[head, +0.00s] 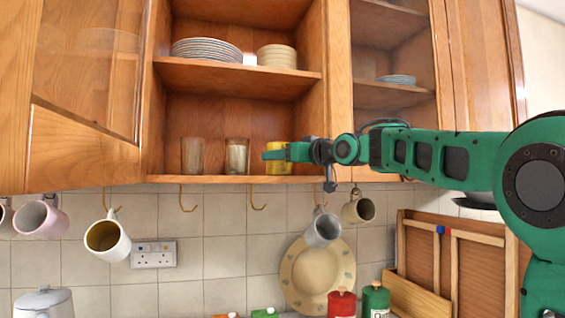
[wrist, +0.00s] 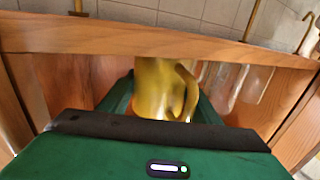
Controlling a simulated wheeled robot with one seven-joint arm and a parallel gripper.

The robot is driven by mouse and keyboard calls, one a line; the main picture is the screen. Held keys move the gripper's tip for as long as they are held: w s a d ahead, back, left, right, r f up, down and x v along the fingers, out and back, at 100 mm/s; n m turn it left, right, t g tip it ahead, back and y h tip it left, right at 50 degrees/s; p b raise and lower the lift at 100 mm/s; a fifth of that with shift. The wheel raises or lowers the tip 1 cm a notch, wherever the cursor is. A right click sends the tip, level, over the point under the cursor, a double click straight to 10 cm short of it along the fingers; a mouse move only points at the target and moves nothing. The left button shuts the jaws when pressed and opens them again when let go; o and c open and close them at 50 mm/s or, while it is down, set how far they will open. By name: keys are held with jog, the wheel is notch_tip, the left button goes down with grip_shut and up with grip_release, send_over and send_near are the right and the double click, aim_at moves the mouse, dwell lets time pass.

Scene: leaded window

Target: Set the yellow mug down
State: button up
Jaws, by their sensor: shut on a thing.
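The yellow mug (head: 279,168) is in the open middle bay of the wall cupboard, low over the bottom board (head: 215,179). My gripper (head: 276,152) reaches in from the right and hides much of the mug. In the wrist view the yellow mug (wrist: 152,88) is between the two green fingers of my gripper (wrist: 160,105), with its handle towards the right. The gripper is shut on it. The mug's base is close to the board; I cannot tell whether it touches.
Two clear glasses (head: 193,156) (head: 237,156) stand left of the mug. Plates (head: 206,50) and stacked bowls (head: 277,56) sit on the shelf above. The cupboard's right upright (head: 340,80) is close to my arm. Several mugs, including a white one (head: 108,238), hang from hooks below.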

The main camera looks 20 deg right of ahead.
jog(key=o, duration=1.3)
jog(key=v, duration=1.2)
